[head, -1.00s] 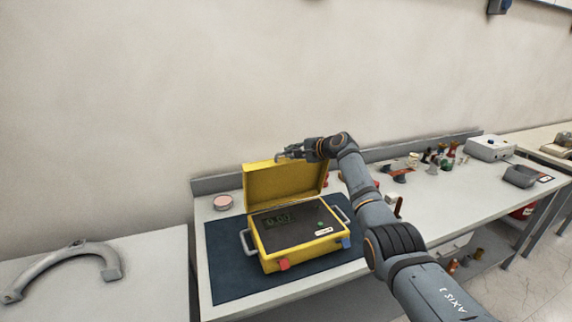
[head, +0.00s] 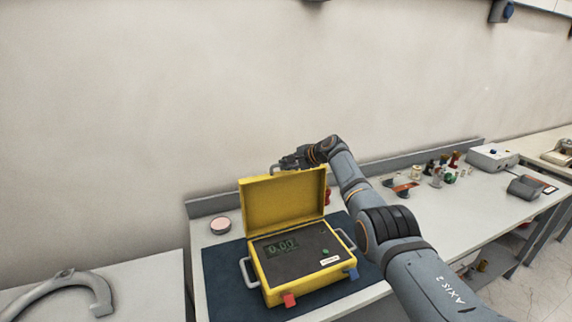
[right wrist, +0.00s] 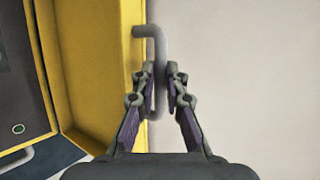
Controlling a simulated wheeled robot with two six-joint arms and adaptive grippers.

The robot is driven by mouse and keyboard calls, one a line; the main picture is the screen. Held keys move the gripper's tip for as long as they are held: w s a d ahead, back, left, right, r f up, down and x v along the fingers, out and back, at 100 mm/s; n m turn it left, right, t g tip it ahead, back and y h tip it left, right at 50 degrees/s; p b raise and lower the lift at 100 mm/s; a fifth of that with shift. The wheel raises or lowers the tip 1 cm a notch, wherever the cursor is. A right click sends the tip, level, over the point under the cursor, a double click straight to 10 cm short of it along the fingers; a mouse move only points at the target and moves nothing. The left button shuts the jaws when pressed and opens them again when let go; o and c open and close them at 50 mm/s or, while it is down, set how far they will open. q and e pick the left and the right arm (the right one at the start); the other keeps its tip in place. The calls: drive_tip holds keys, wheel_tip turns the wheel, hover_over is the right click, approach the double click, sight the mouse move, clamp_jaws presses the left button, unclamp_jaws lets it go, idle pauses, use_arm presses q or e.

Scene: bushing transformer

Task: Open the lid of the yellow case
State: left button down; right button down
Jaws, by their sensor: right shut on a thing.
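The yellow case (head: 313,285) sits on a dark blue mat on the table, with its display and dark panel showing. Its lid (head: 283,200) stands upright at the back of the case, raised from the body. My right gripper (head: 280,168) is at the top edge of the lid. In the right wrist view my right gripper (right wrist: 162,85) is shut on the grey lid handle (right wrist: 150,32), which sticks out from the yellow lid (right wrist: 90,65). My left gripper is not in view.
The blue mat (head: 222,275) lies under the case. A round pinkish tin (head: 220,225) stands behind it at left. Small bottles (head: 440,170) and instruments (head: 493,157) stand along the table to the right. A wall rises behind the table.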

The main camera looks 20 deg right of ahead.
drive_tip(key=shift+r, duration=0.2)
drive_tip(key=c, duration=1.4)
unclamp_jaws()
drive_tip(key=shift+o, duration=0.2)
drive_tip(key=shift+s, duration=0.1)
drive_tip(key=shift+s+d+r, duration=0.2)
drive_tip(key=shift+s+d, duration=0.25)
drive_tip(key=v, duration=1)
drive_tip(key=shift+s+r, duration=0.3)
drive_tip(key=shift+a, duration=0.1)
drive_tip(key=shift+c, duration=0.2)
